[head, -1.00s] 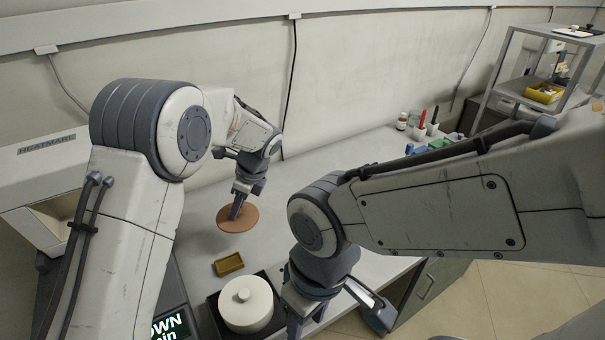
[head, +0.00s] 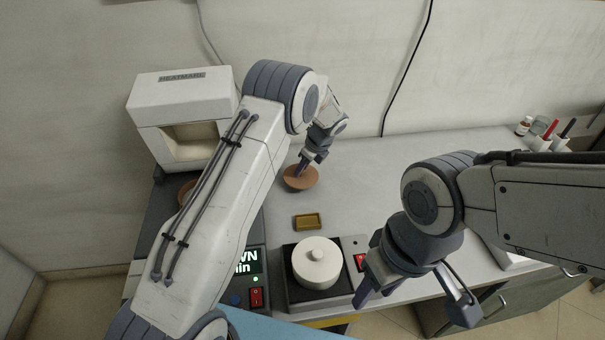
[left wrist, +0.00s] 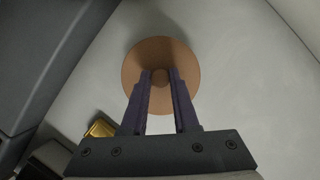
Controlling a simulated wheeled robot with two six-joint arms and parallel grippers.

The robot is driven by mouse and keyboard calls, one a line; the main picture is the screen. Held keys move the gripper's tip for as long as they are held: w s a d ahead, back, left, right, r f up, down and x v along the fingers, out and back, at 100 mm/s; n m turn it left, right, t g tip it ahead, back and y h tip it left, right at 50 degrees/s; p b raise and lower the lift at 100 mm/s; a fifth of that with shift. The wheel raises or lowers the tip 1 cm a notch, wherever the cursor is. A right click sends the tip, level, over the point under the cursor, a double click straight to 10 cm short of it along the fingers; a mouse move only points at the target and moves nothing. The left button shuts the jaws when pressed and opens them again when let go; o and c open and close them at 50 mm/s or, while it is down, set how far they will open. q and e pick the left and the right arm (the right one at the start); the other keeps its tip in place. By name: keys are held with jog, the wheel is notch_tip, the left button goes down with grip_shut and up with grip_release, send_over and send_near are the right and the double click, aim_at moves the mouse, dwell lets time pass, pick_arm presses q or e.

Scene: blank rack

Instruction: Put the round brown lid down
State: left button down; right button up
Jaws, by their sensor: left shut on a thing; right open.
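The round brown lid (head: 303,180) is at my left gripper (head: 304,163), over the grey bench behind the small yellow tray. The left wrist view shows the lid (left wrist: 160,72) as a full disc, with the two purple fingers (left wrist: 161,82) shut on its central knob. A dark shadow lies beside it; I cannot tell whether its underside touches the bench. My right gripper (head: 412,300) is open and empty, to the right of the white lidded pot.
A white round pot with a lid (head: 317,262) stands on a dark square base. A small yellow tray (head: 307,221) lies behind it. A white heater box (head: 184,112) stands at the back left. Bench surface (head: 370,175) right of the brown lid is clear.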

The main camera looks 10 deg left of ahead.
aim_at(304, 173)
pick_arm(q)
notch_tip(304, 173, down, 3)
jog(key=shift+f, duration=0.1)
jog(key=shift+f, duration=0.15)
jog(key=c, duration=0.7)
grip_release()
